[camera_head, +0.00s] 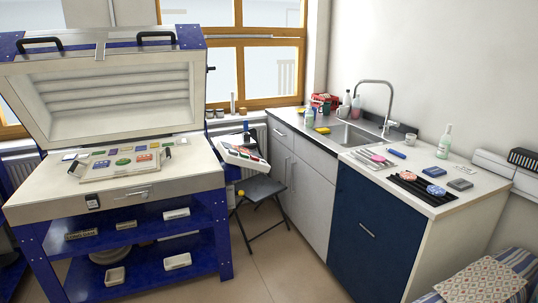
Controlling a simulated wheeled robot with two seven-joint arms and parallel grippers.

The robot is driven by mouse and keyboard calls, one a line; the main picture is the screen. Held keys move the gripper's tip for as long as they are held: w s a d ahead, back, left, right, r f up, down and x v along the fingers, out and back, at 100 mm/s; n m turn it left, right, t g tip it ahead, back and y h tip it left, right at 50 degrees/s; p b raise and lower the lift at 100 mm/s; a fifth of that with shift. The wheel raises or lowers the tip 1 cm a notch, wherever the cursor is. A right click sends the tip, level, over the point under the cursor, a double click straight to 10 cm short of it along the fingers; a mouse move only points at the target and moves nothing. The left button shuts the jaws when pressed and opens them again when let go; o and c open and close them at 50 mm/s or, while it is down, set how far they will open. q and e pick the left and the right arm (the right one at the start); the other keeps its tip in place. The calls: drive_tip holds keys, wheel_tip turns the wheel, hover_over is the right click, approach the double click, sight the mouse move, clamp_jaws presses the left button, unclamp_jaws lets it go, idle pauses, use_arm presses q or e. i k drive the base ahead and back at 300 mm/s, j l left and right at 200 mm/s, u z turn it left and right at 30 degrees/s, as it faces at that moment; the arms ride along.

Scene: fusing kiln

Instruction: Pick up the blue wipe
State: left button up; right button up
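No piece is plainly recognisable as the blue wipe at this size. A small, bright blue elongated piece (397,153) lies on the white worktop right of the sink, beside a tray with pink items; it may be the wipe, but I cannot tell. A round blue patterned piece (436,190) lies on a black ribbed rack. Neither of my grippers is in view.
The open kiln (120,190) stands at left with glass pieces on its bed. A folding stool (258,190) stands between kiln and cabinets. A tall faucet (376,100) and a pale green bottle (444,142) rise along the back. Floor before the navy cabinet (365,235) looks clear.

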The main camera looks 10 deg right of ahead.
sight(434, 171)
drive_tip(key=i+j, duration=0.1)
drive_tip(key=i, duration=0.65)
drive_tip(key=i+j+z, duration=0.15)
drive_tip(key=i, duration=0.6)
drive_tip(key=i+z, duration=0.25)
drive_tip(key=z, duration=0.25)
drive_tip(key=i+z, duration=0.25)
drive_tip(key=z, duration=0.25)
drive_tip(key=i+j+z, duration=0.1)
drive_tip(key=i+z, duration=0.15)
drive_tip(key=z, duration=0.2)
drive_tip(key=i+j+z, duration=0.2)
drive_tip(key=z, duration=0.3)
